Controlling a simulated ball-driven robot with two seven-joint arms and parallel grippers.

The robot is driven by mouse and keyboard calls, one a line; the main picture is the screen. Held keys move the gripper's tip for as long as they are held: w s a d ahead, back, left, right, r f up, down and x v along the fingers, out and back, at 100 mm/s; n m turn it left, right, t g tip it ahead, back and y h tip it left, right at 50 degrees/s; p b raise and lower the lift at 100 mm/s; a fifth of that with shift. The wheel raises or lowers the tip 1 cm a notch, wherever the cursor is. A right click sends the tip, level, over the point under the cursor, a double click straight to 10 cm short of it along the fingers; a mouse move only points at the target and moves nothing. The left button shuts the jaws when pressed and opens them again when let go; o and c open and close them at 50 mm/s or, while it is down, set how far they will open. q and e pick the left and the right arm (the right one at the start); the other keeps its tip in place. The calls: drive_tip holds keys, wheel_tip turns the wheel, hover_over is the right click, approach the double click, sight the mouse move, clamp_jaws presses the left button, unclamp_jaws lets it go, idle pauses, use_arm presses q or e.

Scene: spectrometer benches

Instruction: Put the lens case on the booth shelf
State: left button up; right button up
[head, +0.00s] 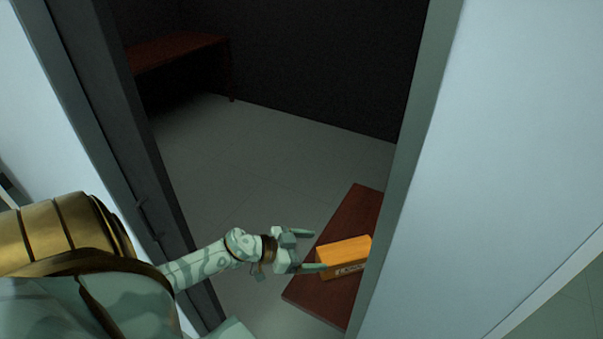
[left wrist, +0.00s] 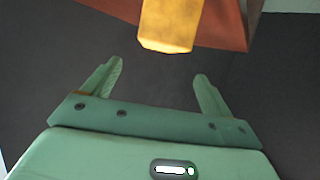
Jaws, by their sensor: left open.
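The lens case seems to be the yellow-orange box (head: 343,255) with dark marks on its front side. It rests on a dark red-brown shelf (head: 318,298), just inside the doorway, partly bounded by the door frame at right. My left gripper (head: 308,250) is open beside the box's left end, with nothing between its fingers. In the left wrist view the box (left wrist: 168,25) lies ahead of the open fingers, apart from them, on the reddish shelf (left wrist: 225,22). My right gripper is not in view.
A doorway opens into a dark booth with a grey floor (head: 215,150). Its right jamb (head: 412,150) stands close to the box, and the left jamb (head: 130,130) is beside my arm. Another red-brown table (head: 180,50) stands at the back left. The floor between is clear.

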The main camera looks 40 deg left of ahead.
use_arm(q)
drive_tip(key=v, duration=0.3)
idle(0.5)
